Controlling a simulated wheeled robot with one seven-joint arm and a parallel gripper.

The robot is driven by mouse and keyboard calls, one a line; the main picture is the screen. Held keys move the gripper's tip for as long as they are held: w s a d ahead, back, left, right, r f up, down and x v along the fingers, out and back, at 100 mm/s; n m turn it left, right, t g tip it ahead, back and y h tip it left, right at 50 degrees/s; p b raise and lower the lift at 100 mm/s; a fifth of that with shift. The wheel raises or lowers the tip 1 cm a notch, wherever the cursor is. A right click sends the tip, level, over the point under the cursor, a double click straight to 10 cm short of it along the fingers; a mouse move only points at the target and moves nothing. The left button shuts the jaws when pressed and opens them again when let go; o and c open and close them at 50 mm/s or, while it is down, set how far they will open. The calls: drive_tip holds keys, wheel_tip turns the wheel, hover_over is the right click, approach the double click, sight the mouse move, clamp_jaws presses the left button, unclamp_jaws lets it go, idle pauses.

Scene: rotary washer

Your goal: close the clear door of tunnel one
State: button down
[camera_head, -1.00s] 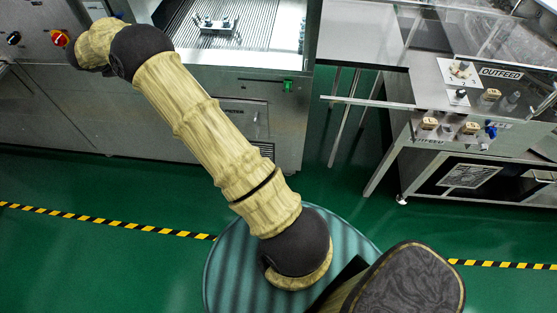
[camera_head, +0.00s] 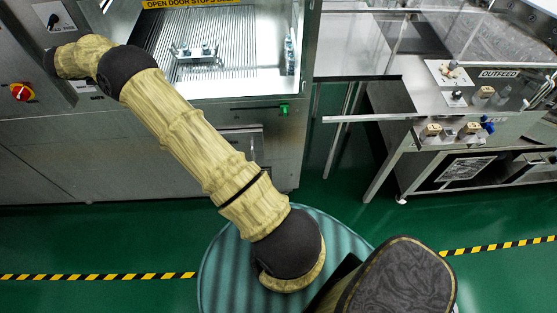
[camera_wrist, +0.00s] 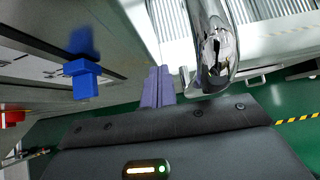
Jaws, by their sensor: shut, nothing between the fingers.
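The washer tunnel opening (camera_head: 238,85) shows in the head view, open, with a ribbed belt floor. A pale panel (camera_head: 112,18) stands at its left edge; I cannot tell for sure whether it is the clear door. In the wrist view, a shiny chrome handle-like bar (camera_wrist: 214,52) looms close, just right of my gripper (camera_wrist: 158,86). My gripper's purple fingers are shut with nothing between them. I cannot tell whether they touch the bar. In the head view my gripper is hidden past the wrist, at the machine's left side.
A red rotary switch (camera_head: 21,92) is on the machine front, left. A blue block (camera_wrist: 83,78) sticks out left of my fingers in the wrist view. A small metal fixture (camera_head: 195,51) sits on the belt. The outfeed table (camera_head: 475,95) stands right. Green floor is open in front.

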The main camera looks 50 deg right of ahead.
drive_tip(key=shift+w+d+r, duration=0.2)
drive_tip(key=shift+d+r, duration=0.35)
drive_tip(key=shift+d, duration=0.25)
drive_tip(key=shift+a, duration=0.1)
drive_tip(key=s+a+r+b, duration=0.5)
drive_tip(key=s+a+r, duration=0.1)
drive_tip(key=s+a, duration=0.2)
drive_tip(key=shift+s+a+b, duration=0.2)
drive_tip(key=shift+a+b, duration=0.2)
drive_tip(key=shift+a, duration=0.15)
